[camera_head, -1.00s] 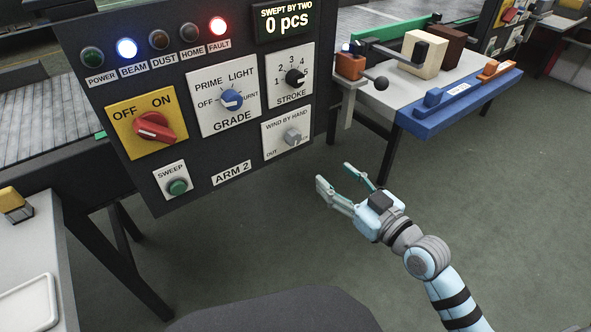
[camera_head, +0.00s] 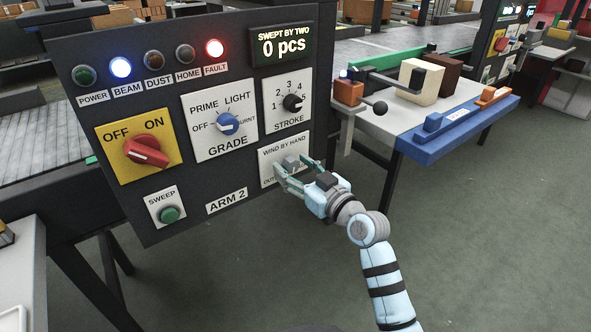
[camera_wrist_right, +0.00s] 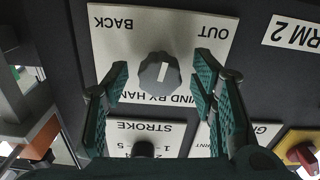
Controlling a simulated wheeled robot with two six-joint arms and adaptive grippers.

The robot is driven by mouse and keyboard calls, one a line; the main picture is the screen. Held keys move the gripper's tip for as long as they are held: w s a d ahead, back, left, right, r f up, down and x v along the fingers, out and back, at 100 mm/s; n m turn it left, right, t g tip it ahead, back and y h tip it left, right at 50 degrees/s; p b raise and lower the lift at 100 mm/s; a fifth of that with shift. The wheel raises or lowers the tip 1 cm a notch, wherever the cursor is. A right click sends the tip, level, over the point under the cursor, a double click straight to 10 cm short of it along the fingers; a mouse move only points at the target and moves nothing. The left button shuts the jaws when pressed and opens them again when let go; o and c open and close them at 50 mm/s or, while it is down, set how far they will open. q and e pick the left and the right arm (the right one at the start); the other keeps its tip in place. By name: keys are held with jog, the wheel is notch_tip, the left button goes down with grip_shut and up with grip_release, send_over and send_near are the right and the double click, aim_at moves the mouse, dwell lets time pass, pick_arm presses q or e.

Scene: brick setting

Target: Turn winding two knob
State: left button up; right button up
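The grey winding knob (camera_head: 291,160) sits on a white plate marked WIND BY HAND, low on the right of the dark ARM 2 panel (camera_head: 185,218). In the wrist view the knob (camera_wrist_right: 159,71) shows upside down, its pale pointer line standing roughly upright, between the OUT and BACK labels. My right gripper (camera_head: 290,171) is open in front of this plate. Its green-padded fingers stand on either side of the knob, with gaps visible on both sides in the wrist view. My left gripper is not in view.
The black STROKE knob (camera_head: 292,102) is just above, the blue GRADE knob (camera_head: 227,123) to the upper left. A red switch (camera_head: 147,151) and green SWEEP button (camera_head: 169,214) are further left. A blue-edged table (camera_head: 460,130) stands right of the panel. BEAM and FAULT lamps are lit.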

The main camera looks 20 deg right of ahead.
jog(key=c, duration=1)
jog(key=shift+m+p, duration=0.35)
jog(key=shift+m, duration=0.05)
jog(key=m+p, duration=0.2)
jog(key=m, duration=0.1)
jog(key=shift+r+m, duration=0.1)
jog(key=shift+m, duration=0.2)
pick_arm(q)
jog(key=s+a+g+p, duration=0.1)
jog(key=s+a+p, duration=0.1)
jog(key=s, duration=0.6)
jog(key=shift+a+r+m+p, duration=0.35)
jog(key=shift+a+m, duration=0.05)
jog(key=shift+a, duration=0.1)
pick_arm(e)
jog(key=shift+m, duration=2.2)
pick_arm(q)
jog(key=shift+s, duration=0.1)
pick_arm(e)
jog(key=o, duration=1.1)
